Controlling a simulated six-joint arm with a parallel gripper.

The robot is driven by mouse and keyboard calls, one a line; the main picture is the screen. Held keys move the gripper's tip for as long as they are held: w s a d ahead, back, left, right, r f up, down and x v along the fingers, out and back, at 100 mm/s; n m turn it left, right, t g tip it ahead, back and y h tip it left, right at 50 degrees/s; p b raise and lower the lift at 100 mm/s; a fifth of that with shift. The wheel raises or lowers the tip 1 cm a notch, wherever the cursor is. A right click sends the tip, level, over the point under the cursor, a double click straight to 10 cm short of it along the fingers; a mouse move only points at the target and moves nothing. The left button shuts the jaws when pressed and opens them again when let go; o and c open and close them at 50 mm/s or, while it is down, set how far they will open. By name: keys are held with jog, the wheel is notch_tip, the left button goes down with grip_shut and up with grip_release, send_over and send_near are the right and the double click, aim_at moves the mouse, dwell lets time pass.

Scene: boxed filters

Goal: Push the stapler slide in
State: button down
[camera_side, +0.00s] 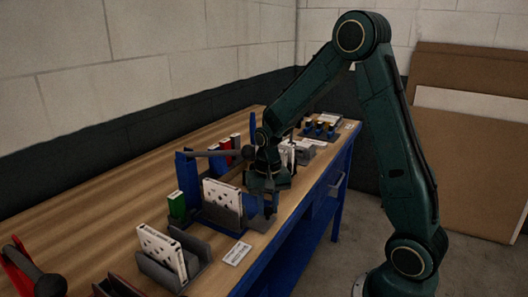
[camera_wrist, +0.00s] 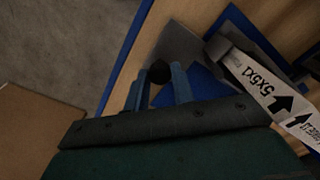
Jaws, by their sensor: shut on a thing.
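My gripper (camera_side: 269,208) reaches down at the right end of a blue station, near the bench's front edge. In the wrist view its two blue fingers (camera_wrist: 157,88) are closed on a black knob (camera_wrist: 159,71), which seems to be the slide's handle. A grey plate (camera_wrist: 181,45) and blue parts lie just beyond the knob. A white printed filter box (camera_side: 222,194) stands upright in the station, left of my gripper. The box also shows in the wrist view (camera_wrist: 262,85), marked 5x5x1. The side view hides the knob, and the stapling parts are partly hidden.
Another white box (camera_side: 163,252) stands in a grey holder at the front. A blue post (camera_side: 186,170) with a grey bar and dark ball rises behind the station. A green block (camera_side: 177,206) stands left. A white label (camera_side: 237,253) lies near the bench edge. Bare wood (camera_side: 100,208) is free at left.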

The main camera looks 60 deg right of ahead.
jog(key=shift+a, duration=0.25)
jog(key=c, duration=1.2)
grip_release()
jog(key=shift+o, duration=0.2)
jog(key=shift+d, duration=0.2)
jog(key=shift+d, duration=0.9)
jog(key=shift+d+r, duration=0.15)
jog(key=shift+d, duration=0.2)
notch_tip(320, 180, up, 14)
jog(key=s+a+r+n+t, duration=0.2)
jog(key=s+a+n, duration=0.2)
jog(key=s, duration=0.5)
jog(key=s+a+r+n+t, duration=0.2)
jog(key=s+a+n, duration=0.3)
jog(key=s+a, duration=0.3)
jog(key=shift+s+a+r+t, duration=0.2)
jog(key=shift+s+a+t, duration=0.15)
jog(key=shift+a+t, duration=0.4)
